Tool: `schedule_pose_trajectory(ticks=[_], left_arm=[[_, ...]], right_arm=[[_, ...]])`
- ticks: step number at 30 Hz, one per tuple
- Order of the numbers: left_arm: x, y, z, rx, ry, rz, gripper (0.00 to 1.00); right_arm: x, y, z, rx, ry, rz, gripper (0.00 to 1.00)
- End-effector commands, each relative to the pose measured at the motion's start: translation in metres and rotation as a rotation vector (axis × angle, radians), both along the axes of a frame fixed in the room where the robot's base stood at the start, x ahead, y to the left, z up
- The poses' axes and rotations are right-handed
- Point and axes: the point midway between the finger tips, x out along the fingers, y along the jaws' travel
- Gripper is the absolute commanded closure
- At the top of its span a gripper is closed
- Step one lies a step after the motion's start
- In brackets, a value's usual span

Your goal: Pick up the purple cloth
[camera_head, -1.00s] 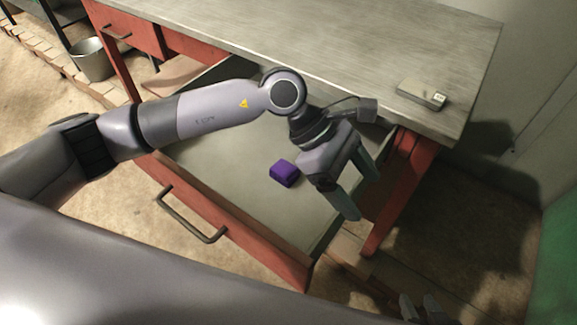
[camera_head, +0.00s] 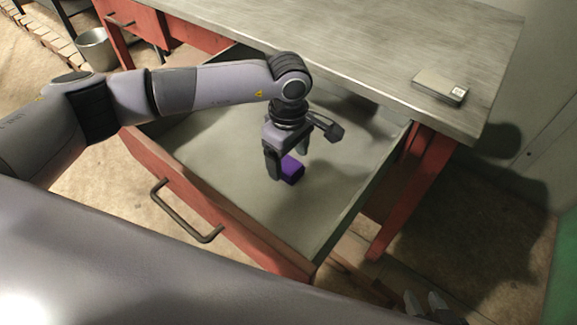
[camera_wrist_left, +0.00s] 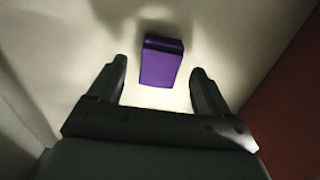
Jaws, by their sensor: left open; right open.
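The purple cloth (camera_head: 292,170) is a small folded block lying on the floor of the open drawer (camera_head: 225,165). In the left wrist view the cloth (camera_wrist_left: 161,62) lies ahead of the fingertips, roughly centred between them. My left gripper (camera_head: 288,163) points down into the drawer over the cloth and hides part of it in the head view. Its fingers (camera_wrist_left: 160,75) are open and empty, apart from the cloth. My right gripper (camera_head: 426,304) shows only in part at the lower right edge of the head view, away from the drawer.
The drawer has a red front with a dark handle (camera_head: 183,212) and raised side walls. The grey worktop (camera_head: 340,40) overhangs its back, with a small box (camera_head: 440,86) at the right. A red table leg (camera_head: 413,190) stands right of the drawer. A metal bucket (camera_head: 97,48) stands far left.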

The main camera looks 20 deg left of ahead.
Motion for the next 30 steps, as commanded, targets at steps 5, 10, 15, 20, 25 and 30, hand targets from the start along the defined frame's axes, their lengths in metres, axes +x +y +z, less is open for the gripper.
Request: schedule_pose_trajectory(ticks=[5,10,15,20,25,30], left_arm=[[0.0,0.0,-0.013,0.0,-0.001,-0.001,0.21],[0.0,0.0,-0.012,0.0,-0.001,-0.001,0.31],[0.0,0.0,-0.012,-0.001,-0.001,0.0,0.82],[0.0,0.0,-0.012,-0.002,-0.001,0.0,0.82],[0.0,0.0,-0.01,-0.002,-0.001,0.0,0.82],[0.001,0.0,0.004,-0.003,-0.003,0.001,0.82]], right_arm=[[-0.002,-0.001,-0.004,-0.002,0.009,-0.002,0.57],[-0.004,-0.001,-0.006,-0.001,0.016,-0.005,0.57],[-0.004,0.0,-0.006,0.002,0.016,-0.009,0.57],[-0.003,0.0,-0.006,0.003,0.016,-0.009,0.57],[-0.003,0.0,-0.005,0.003,0.015,-0.009,0.57],[-0.003,0.0,-0.004,0.004,0.014,-0.009,0.57]])
